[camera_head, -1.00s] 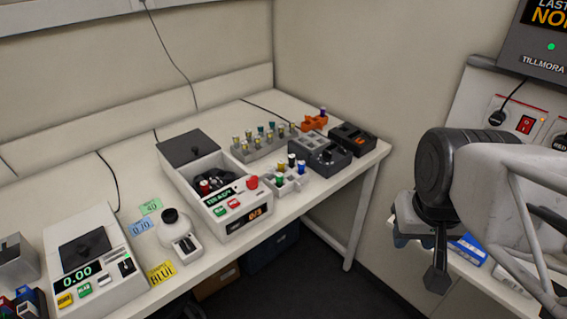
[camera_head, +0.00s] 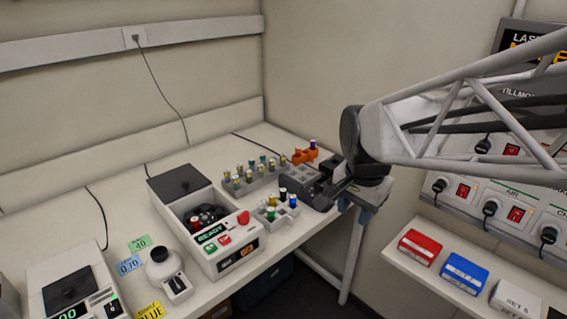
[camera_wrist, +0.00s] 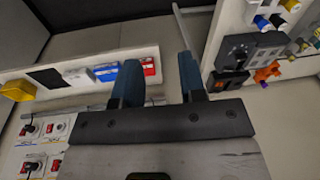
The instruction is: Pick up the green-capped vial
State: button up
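The green-capped vial (camera_head: 271,214) stands upright in a small white rack (camera_head: 266,224) near the front edge of the bench. A blue-capped vial (camera_head: 293,201) and a black-capped vial (camera_head: 283,193) share that rack. My gripper (camera_head: 368,203) is to the right of the rack, off the bench's right end and partly hidden by my wrist. In the wrist view my gripper (camera_wrist: 160,65) shows two blue fingers spread apart with nothing between them. Several vials show at the top right there; I cannot make out the green cap among them.
A centrifuge-like machine (camera_head: 233,260) reading READY stands left of the white rack. A grey rack (camera_head: 262,177) of several vials and an orange holder (camera_head: 304,156) are behind. A right shelf holds a red box (camera_head: 420,247) and a blue box (camera_head: 464,272).

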jog(key=w+a+f+m+g, duration=0.1)
jog(key=w+a+f+m, duration=0.3)
jog(key=w+a+m, duration=0.5)
jog(key=m, duration=0.3)
send_over(271, 209)
jog(key=shift+g, duration=0.3)
notch_tip(271, 209, down, 6)
jog(key=shift+a+r, duration=0.15)
jog(key=shift+r, duration=0.1)
jog(key=shift+f, duration=0.1)
jog(key=shift+f, duration=1.2)
jog(key=shift+f, duration=0.15)
jog(key=shift+f, duration=2.45)
jog(key=shift+c, duration=0.5)
